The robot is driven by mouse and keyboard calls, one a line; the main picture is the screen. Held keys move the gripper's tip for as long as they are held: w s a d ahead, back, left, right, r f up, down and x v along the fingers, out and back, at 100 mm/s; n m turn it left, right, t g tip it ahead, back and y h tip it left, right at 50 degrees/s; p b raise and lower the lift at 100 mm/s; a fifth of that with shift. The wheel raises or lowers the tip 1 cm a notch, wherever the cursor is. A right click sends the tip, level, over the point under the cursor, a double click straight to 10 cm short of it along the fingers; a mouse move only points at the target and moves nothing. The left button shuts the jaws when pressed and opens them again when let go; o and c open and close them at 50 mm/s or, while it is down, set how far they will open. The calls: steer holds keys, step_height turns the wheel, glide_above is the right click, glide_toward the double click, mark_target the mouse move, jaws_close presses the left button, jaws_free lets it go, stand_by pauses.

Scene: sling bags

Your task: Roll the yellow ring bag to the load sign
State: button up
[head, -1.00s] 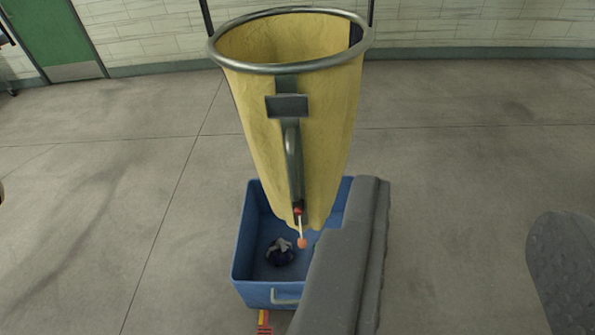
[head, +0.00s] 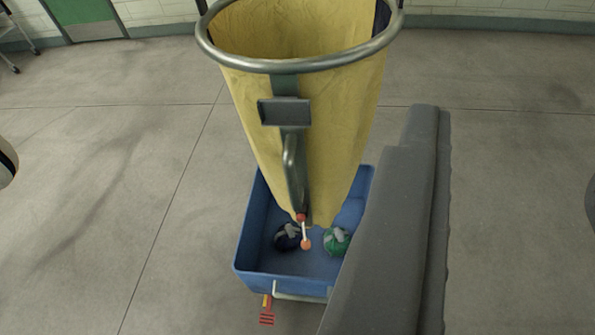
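The yellow ring bag (head: 335,130) hangs upright, open at the top, from a round metal ring (head: 290,66). Its narrow lower end is over or inside a blue bin (head: 242,245); I cannot tell which. A grey plate and lever (head: 290,165) are on the bag's near side. A short cord with an orange ball (head: 305,244) hangs at its lower end. The load sign is not visible. My gripper is not recognisable in this view.
In the bin lie a dark blue bundle (head: 287,236) and a green bundle (head: 337,241). A long grey block (head: 385,240) covers the bin's right side. A green door (head: 85,18) is at the back left. The floor to the left is mostly clear.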

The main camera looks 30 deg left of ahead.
steer(key=w+f+b, duration=0.3)
steer(key=w+f, duration=0.6)
steer(key=f, duration=0.4)
steer(key=n+y+b, duration=0.4)
steer(key=n+y, duration=0.1)
steer(key=y, duration=0.3)
glide_toward(292, 189)
steer(key=shift+t, duration=0.3)
steer(key=b+x, duration=0.1)
steer(key=x, duration=0.4)
steer(key=b+x, duration=0.1)
steer(key=x, duration=0.4)
steer(key=shift+a+f, duration=0.1)
steer(key=shift+f, duration=0.15)
steer(key=shift+w+a+r, duration=0.15)
steer(key=shift+w+a, duration=0.05)
steer(key=shift+w, duration=0.3)
